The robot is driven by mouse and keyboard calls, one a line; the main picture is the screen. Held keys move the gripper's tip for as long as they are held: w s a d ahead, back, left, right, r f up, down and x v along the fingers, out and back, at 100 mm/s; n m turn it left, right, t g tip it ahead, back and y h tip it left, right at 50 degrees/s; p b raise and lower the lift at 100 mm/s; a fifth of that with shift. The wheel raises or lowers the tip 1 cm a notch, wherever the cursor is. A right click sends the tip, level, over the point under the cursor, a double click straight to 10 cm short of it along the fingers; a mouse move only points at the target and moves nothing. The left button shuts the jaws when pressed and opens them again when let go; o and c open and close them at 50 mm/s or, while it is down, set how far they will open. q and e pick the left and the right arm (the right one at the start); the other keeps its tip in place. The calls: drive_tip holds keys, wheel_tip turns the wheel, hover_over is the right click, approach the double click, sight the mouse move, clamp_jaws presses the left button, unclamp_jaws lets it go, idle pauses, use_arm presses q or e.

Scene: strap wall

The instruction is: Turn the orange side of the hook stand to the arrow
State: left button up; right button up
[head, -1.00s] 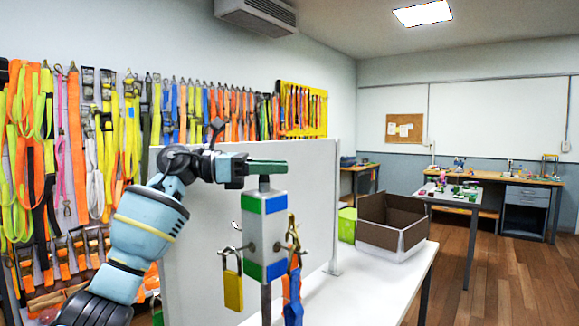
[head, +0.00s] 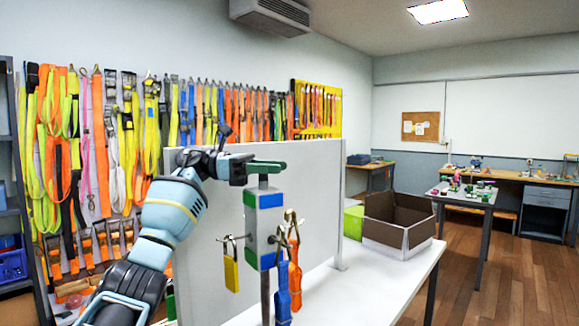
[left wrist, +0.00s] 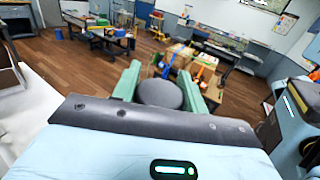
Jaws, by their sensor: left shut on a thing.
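The hook stand (head: 263,228) is a grey block on a post, with green and blue bands on its two visible sides. I see no orange side and no arrow. A yellow padlock (head: 231,272) hangs from its left hook; a blue item (head: 282,290) and an orange item (head: 295,280) hang from hooks at the right. My left gripper (head: 266,165) is at the top of the stand. In the left wrist view its green fingers (left wrist: 170,92) are shut on the stand's round grey knob (left wrist: 160,94). My right gripper is not in view.
The stand is at a white table (head: 375,285) with a pale upright panel (head: 215,225) behind. An open cardboard box (head: 397,222) and a green box (head: 353,222) are at the table's far end. Straps (head: 130,140) hang on the left wall.

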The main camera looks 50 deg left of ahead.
use_arm(q)
drive_tip(key=shift+f, duration=0.1)
drive_tip(key=shift+d, duration=0.1)
drive_tip(key=o, duration=1.3)
drive_tip(key=shift+o, duration=0.2)
